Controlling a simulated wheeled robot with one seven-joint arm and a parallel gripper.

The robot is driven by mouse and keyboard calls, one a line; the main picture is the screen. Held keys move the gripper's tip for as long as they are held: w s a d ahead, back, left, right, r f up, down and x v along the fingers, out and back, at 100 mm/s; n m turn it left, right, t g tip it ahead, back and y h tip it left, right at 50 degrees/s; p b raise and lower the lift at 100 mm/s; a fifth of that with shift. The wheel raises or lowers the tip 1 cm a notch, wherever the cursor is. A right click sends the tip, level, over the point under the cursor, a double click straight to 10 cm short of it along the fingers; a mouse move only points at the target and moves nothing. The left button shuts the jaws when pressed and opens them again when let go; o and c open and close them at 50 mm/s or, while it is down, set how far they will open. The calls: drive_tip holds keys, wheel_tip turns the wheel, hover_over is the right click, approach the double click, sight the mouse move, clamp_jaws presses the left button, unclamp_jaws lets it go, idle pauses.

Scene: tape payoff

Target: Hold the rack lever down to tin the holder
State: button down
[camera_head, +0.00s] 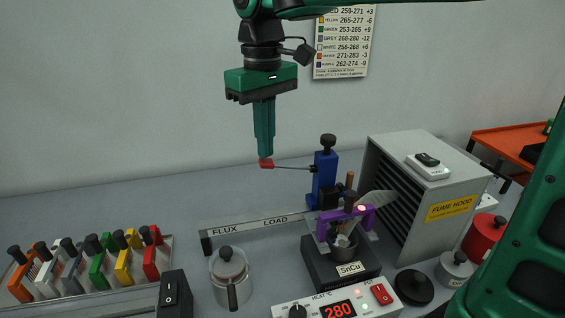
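The blue rack (324,180) stands behind the solder pot with a black knob on top. Its thin lever (290,168) reaches left and ends in a red tip (267,164). My gripper (264,155) points straight down with its green fingers together. The fingertips are right at the top of the red tip and seem to touch it. The lever is close to level. A purple holder (366,217) sits over the small pot (343,246) on the black base marked SnCu. How deep the holder's lower end is in the pot is hidden.
The fume hood (433,183) stands right of the rack. A heater box (337,307) reads 280, with a red switch. A FLUX/LOAD rail (260,226), a lidded flux pot (229,272) and a tray of colored holders (92,291) lie left. A black lid (413,287) lies right.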

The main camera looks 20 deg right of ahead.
sight(266, 161)
drive_tip(key=shift+f, duration=0.15)
drive_tip(key=shift+f, duration=2.9)
drive_tip(key=shift+r, duration=0.15)
idle(1.4)
drive_tip(key=shift+r, duration=3.9)
